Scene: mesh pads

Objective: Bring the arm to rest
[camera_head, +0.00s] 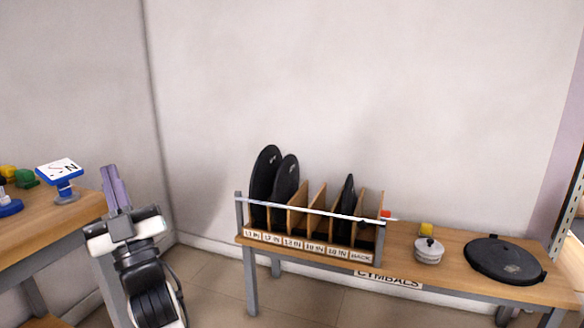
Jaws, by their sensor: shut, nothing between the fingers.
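My gripper (109,172) is at the left of the head view, at the end of my raised arm. Its two purple-grey fingers point up and lie together with nothing between them. It stands in front of the right end of the left wooden table (60,222), apart from the rack and its contents. My arm's black and white links run down below it to the bottom edge of the view.
A wooden bench (450,262) along the wall holds a slotted rack (320,213) with black discs. A round black case (504,262) and a silver lidded object (429,251) are right of it. A blue stand (62,178) is on the left table. Floor shows between the tables.

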